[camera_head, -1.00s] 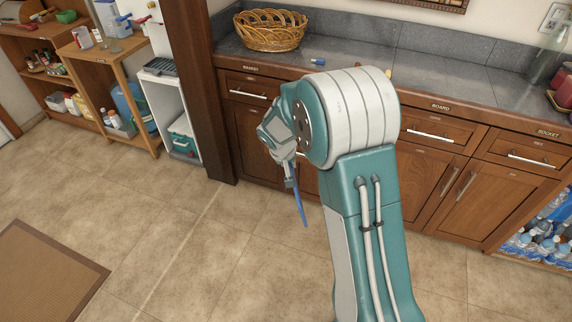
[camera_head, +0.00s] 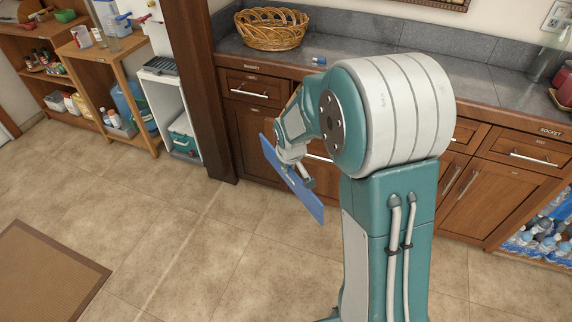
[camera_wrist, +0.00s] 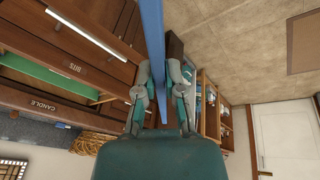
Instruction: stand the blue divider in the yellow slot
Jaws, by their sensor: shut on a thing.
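The blue divider (camera_head: 291,178) is a thin flat panel. In the head view it hangs tilted in the air in front of the wooden cabinets, above the tiled floor. My gripper (camera_head: 294,168) is shut on it near its middle. In the wrist view the divider (camera_wrist: 152,40) shows edge-on between the two fingers of my gripper (camera_wrist: 163,100) and runs up out of the picture. The yellow slot is not clearly seen in any view. My arm hides part of the cabinets and counter.
A grey counter (camera_head: 480,88) with a wicker basket (camera_head: 270,30) runs along the back. In the wrist view a drawer with a green inside (camera_wrist: 45,75) appears open. Shelves (camera_head: 112,85) stand at the left. Bottled water (camera_head: 540,238) is at the lower right.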

